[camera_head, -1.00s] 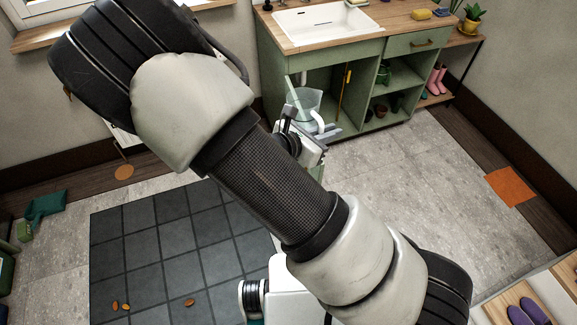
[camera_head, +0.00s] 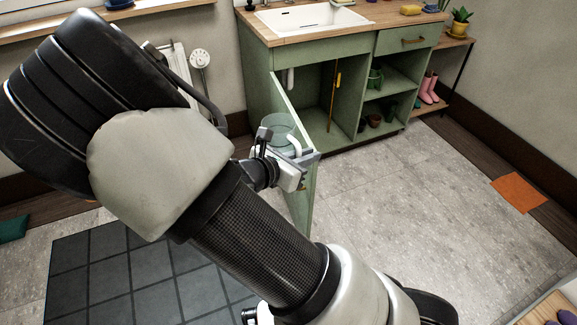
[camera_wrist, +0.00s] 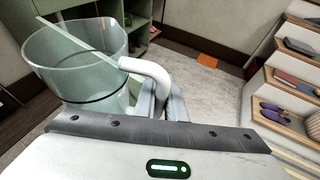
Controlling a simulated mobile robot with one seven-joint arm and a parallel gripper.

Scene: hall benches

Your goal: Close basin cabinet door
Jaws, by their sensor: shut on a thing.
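The basin cabinet (camera_head: 262,80) is green with a wooden top and an inset white sink. Its door (camera_head: 308,200) stands open, swung out toward me from the left side, so the compartment behind it is exposed. My gripper (camera_head: 304,158) is shut on the white handle of a clear jug (camera_head: 276,126), beside the door's outer part. The jug overlaps the door in the picture; I cannot tell if they touch. In the wrist view the jug (camera_wrist: 75,60) hangs at the left with its handle (camera_wrist: 148,72) at the fingers. My arm hides the door's lower left.
The grey floor (camera_head: 400,205) right of the door is clear. A dark tiled mat (camera_head: 95,275) lies at the lower left. A radiator (camera_head: 177,65) is on the back wall. Pink boots (camera_head: 429,88) stand on a rack right of the cabinet. An orange mat (camera_head: 519,193) lies at right.

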